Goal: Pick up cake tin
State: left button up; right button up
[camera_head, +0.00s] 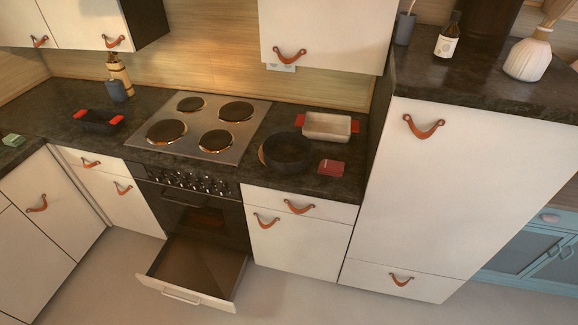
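A round dark tin (287,153), which looks like the cake tin, sits on the dark counter to the right of the stove. It appears empty and upright. A cream rectangular dish (327,128) with red ends stands just behind it to the right. A dark rectangular dish (98,122) with red handles is on the counter left of the stove. Neither of my grippers shows in this view.
A stove (201,130) with several hotplates lies between the dishes. A small red box (331,168) is beside the round tin. A tall cabinet (455,190) bounds the counter on the right. The drawer (190,299) under the oven is pulled open over the floor.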

aim_at(284, 153)
jog(key=k, duration=0.15)
jog(key=u, duration=1.75)
jog(key=i, duration=1.15)
jog(key=z, duration=0.6)
